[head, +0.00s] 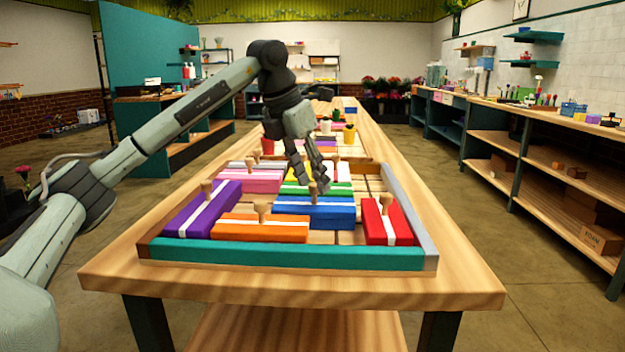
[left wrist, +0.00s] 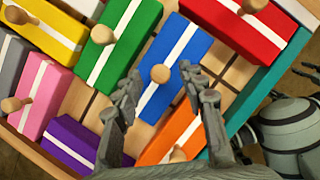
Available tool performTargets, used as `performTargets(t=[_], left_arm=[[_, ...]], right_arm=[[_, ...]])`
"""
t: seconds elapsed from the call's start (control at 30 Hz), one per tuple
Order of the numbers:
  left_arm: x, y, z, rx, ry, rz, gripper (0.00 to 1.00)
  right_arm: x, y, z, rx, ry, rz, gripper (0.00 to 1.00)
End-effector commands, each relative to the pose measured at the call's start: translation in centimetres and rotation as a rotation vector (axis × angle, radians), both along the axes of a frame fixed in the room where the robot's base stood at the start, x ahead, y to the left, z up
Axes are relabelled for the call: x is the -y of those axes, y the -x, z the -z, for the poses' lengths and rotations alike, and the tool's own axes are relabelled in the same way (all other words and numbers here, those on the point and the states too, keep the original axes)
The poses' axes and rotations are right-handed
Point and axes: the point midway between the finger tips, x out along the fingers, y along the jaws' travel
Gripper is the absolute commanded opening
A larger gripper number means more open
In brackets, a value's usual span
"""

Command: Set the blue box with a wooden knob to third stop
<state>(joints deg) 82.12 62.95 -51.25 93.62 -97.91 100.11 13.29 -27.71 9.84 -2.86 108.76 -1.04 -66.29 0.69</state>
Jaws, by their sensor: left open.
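The blue box (head: 335,216) with a white stripe and a wooden knob lies in the tray, in the middle of the front part. In the left wrist view the blue box (left wrist: 184,82) runs at a slant, and its round knob (left wrist: 160,73) is in plain sight. My left gripper (head: 314,184) is over this box in the head view. In the left wrist view the left gripper (left wrist: 163,92) is open, its fingers on either side of the line to the knob. It looks empty, and the knob is just beyond the fingertips.
The tray has a teal front wall (head: 290,256) and a grey right wall (head: 408,212). An orange box (head: 262,231) is in front of the blue one, a purple box (head: 203,212) at left, a red box (head: 388,222) at right. Green, yellow and pink boxes lie behind. Slatted floor shows between boxes.

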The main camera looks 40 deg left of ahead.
Motion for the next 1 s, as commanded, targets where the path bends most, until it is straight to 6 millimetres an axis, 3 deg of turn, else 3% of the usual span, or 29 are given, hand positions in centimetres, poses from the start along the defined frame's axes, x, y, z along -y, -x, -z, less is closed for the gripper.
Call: performTargets(t=[0.37, 0.7, 1.0], left_arm=[[0.09, -0.31, 0.72, 0.002, 0.000, 0.001, 0.41], [0.10, -0.30, 0.71, 0.001, 0.000, 0.001, 0.00], [0.02, -0.26, 0.70, 0.002, 0.000, 0.000, 0.00]], right_arm=[[-0.02, 0.02, -0.01, 0.000, 0.000, -0.001, 0.40], [-0.02, 0.03, -0.01, 0.000, 0.000, -0.001, 0.40], [-0.01, 0.03, 0.00, 0.000, 0.000, -0.001, 0.40]])
